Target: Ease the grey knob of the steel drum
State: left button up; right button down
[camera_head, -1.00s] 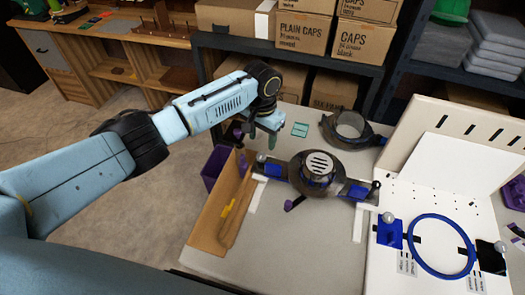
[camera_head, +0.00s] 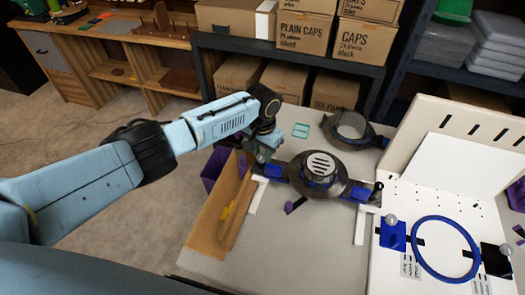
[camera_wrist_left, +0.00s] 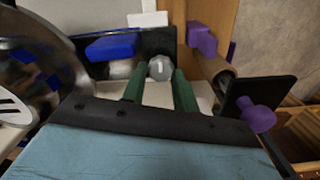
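The steel drum (camera_head: 318,182) sits in the middle of the bench, with a slotted round top and a bar with blue blocks at both sides. Its side shows at the left of the left wrist view (camera_wrist_left: 45,65). The grey knob (camera_wrist_left: 160,68) is a small faceted head by a blue block and dark plate. My left gripper (camera_head: 262,158) is at the drum's left end, hiding the knob in the head view. In the wrist view its two green fingers (camera_wrist_left: 158,82) stand apart, one each side of the knob; contact cannot be told. My right gripper is not in view.
A cardboard tray (camera_head: 212,222) stands left of the drum, beside a purple bin (camera_head: 212,168). A second ring-shaped housing (camera_head: 350,132) lies behind. A white board with a blue ring (camera_head: 443,218) stands right. Purple knobs (camera_wrist_left: 258,115) are near my gripper's right side.

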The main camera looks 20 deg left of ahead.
pick_arm(q)
jog(key=shift+c, duration=1.4)
